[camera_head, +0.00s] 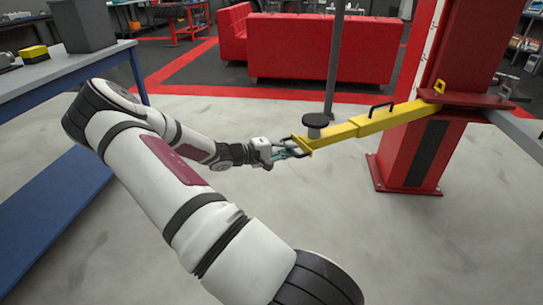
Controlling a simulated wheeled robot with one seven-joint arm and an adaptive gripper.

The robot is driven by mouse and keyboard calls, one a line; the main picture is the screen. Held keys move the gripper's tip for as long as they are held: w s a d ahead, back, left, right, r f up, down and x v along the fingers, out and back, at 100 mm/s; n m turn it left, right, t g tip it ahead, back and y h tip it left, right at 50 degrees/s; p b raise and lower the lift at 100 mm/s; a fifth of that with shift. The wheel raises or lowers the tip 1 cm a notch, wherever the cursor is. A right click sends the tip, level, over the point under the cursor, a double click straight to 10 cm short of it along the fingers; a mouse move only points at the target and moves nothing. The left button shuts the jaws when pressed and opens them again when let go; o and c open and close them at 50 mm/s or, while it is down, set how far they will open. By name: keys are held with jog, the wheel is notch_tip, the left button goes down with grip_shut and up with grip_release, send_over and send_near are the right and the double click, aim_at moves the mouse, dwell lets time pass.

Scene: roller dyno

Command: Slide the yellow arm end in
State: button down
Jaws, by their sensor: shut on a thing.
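The yellow lift arm (388,119) reaches left and slightly down from the red post (438,110). Its narrower sliding end (328,136) stands out from the thicker outer sleeve. A round black pad (316,120) on a light stem sits upright on the outer end. A black handle (381,107) is on top of the thicker part. My gripper (293,150) is at the left tip of the arm end, shut on it; the exact contact is small and partly hidden by the fingers.
A workbench (60,72) with a grey box stands at the left. A red sofa (325,48) and a thin grey pole (334,70) are behind the lift arm. The grey floor (330,210) below the arm is clear. A red base plate surrounds the post's foot.

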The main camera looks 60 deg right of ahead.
jog(key=shift+r+x, duration=0.25)
jog(key=shift+x, duration=0.95)
jog(key=c, duration=1.7)
grip_release()
jog(key=shift+o, duration=0.2)
jog(key=v, duration=1.2)
jog(key=shift+d, duration=0.1)
